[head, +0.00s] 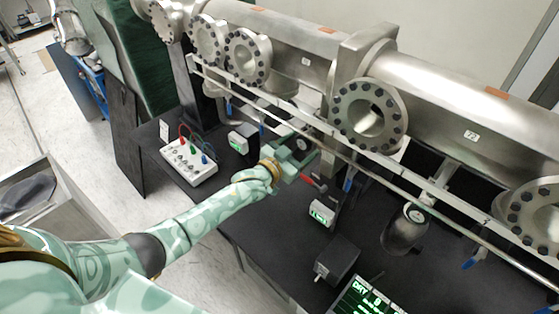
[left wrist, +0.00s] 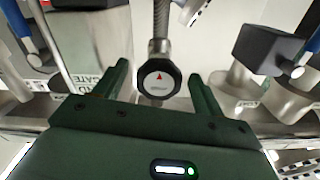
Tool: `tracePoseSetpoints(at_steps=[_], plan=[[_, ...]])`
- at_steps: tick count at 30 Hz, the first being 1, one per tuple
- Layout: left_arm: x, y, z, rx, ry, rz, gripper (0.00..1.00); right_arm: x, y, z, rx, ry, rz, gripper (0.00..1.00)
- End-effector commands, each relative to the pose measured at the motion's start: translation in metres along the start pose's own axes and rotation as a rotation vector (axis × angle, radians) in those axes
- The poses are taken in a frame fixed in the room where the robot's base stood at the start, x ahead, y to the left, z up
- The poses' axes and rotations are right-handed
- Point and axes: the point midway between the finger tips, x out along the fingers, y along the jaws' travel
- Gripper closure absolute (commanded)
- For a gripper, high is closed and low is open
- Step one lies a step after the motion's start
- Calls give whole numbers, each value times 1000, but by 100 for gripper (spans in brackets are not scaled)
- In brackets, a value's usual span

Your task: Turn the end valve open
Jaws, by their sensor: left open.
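My left gripper (head: 300,148) reaches in from the left to the rail under the large steel pipe. In the left wrist view its two dark green fingers (left wrist: 158,82) are apart. A round knob (left wrist: 158,79) with a black rim, a pale face and a red triangle sits between the fingertips, with a gap visible on both sides. A ribbed metal hose (left wrist: 160,20) runs up from it. I cannot tell for sure whether this knob is the end valve. A red handle (head: 312,183) shows just below the gripper in the head view. My right gripper is not in view.
The steel pipe (head: 440,95) has several bolted flanges, and a thin rail runs below it. A white box with coloured cables (head: 188,163), a small green-lit display (head: 321,213), a black box (head: 337,261) and a metal cylinder (head: 405,230) stand on the black bench.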

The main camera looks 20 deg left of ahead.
Motion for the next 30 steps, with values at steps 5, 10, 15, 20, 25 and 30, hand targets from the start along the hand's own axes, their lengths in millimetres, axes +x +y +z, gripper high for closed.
tracePoseSetpoints(at_steps=[5,10,15,20,25,30], plan=[[-48,1,2,1,-3,2,30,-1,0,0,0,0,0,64],[-94,1,2,1,-4,2,30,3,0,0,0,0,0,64],[-127,1,2,-1,-4,1,30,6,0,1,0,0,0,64],[-142,0,1,0,-3,1,30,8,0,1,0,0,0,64],[-144,0,1,0,-2,1,30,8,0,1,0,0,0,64],[-144,0,1,0,-3,1,30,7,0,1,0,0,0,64]])
